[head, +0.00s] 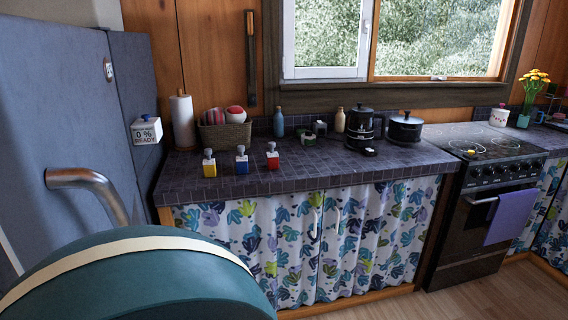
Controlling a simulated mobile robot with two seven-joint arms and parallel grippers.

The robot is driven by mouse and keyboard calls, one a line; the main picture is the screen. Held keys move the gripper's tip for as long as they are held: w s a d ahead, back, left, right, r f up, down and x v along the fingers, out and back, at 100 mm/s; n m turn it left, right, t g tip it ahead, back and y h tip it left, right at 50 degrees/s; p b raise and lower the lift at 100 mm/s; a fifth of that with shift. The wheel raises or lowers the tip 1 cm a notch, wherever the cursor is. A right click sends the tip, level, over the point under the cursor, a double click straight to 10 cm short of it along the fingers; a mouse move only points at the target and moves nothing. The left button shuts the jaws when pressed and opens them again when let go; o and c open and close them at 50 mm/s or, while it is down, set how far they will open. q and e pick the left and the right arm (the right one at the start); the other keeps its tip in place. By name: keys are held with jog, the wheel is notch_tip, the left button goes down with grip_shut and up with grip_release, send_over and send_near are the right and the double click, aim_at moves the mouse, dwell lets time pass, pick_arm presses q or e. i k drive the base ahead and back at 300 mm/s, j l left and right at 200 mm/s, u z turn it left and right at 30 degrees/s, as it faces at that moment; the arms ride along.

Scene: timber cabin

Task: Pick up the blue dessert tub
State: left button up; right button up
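Three small tubs stand in a row near the front edge of the tiled counter, at left of centre in the head view. The middle one is the blue dessert tub (242,164), with a blue lower part, a pale upper part and a dark knob-like top. It stands upright, between a yellow tub (209,166) on its left and a red tub (272,159) on its right, apart from both. Nothing covers it. Neither of my grippers shows in the head view.
The tiled counter (330,176) also bears a basket (225,135), a paper roll (183,122), bottles and dark pots. A blue-grey fridge (50,100) stands at left. A large rounded teal thing (140,285) fills the near left. Floor (480,297) shows clear at lower right.

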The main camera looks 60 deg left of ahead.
aim_at(240, 161)
jog(key=i+j+u, duration=0.1)
jog(key=i+u, duration=0.2)
jog(key=u, duration=0.2)
jog(key=i+u, duration=0.3)
jog(key=u, duration=0.15)
jog(key=i+l+u, duration=0.15)
jog(key=u, duration=0.35)
jog(key=i+l, duration=0.05)
jog(key=i, duration=0.05)
